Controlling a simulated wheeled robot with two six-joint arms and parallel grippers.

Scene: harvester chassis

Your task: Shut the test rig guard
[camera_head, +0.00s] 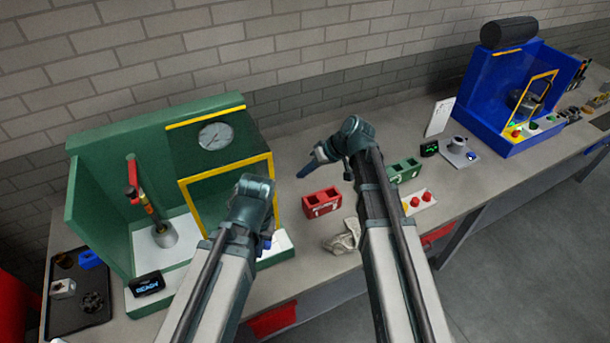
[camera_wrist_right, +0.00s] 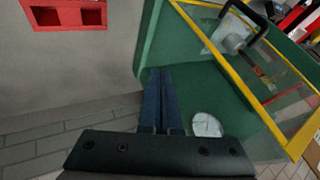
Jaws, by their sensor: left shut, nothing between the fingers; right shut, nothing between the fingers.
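The green test rig (camera_head: 98,225) stands at the left of the bench, with a gauge (camera_head: 215,137) and a lit "READY" display (camera_head: 148,284). Its yellow-edged guard (camera_head: 225,167) is over the right half; the left half is open and shows a red-topped post (camera_head: 133,180) over a grey cylinder. The wrist view shows the yellow-edged clear guard (camera_wrist_right: 232,75) and a black handle (camera_wrist_right: 250,20). My left gripper (camera_head: 267,243) is shut, in front of the guard's lower right; contact cannot be told. My right gripper (camera_head: 303,173) is shut and empty, right of the rig.
A black tray (camera_head: 78,322) is at far left. A blue machine (camera_head: 480,95) stands at the right. Brick wall (camera_head: 290,45) behind.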

